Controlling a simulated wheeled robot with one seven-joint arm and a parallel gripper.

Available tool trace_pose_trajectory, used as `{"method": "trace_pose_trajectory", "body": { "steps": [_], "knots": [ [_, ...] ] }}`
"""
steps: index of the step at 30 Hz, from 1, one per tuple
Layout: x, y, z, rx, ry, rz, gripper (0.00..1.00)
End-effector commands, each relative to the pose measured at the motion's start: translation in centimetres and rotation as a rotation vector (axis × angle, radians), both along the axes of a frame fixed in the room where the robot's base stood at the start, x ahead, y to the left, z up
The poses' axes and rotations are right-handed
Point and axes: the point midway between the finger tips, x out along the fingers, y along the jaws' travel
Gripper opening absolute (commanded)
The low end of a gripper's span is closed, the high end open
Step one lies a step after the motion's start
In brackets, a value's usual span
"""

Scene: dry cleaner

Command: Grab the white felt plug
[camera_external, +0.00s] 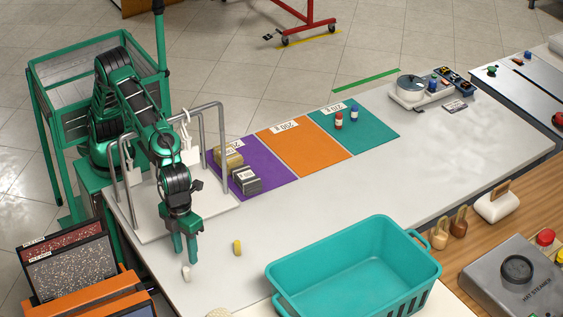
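A small white piece (187,273), which looks like the white felt plug, stands on the pale table near its front left edge. My gripper (186,256) points down just above and behind it in the picture. Its two green fingers are apart with a gap between them, and nothing shows between them. I cannot tell from this one view how high the fingertips are above the table.
A yellow plug (237,247) stands to the right of my gripper. A teal basket (355,262) is further right. Purple (270,182), orange (310,150) and teal (372,128) mats lie beyond, some holding small items.

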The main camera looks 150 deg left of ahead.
Motion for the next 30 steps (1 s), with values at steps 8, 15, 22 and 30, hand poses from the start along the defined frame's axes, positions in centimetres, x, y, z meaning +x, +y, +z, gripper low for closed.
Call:
{"method": "trace_pose_trajectory", "body": {
  "steps": [8, 15, 22, 30],
  "knots": [
    [0.0, 0.0, -3.6, 0.000, 0.002, 0.001, 0.38],
    [0.0, -0.2, -4.7, 0.000, 0.001, 0.000, 0.38],
    [0.0, -0.6, -7.8, 0.001, 0.003, 0.002, 0.38],
    [0.1, -0.6, -9.2, 0.000, 0.001, 0.001, 0.38]
  ]
}}
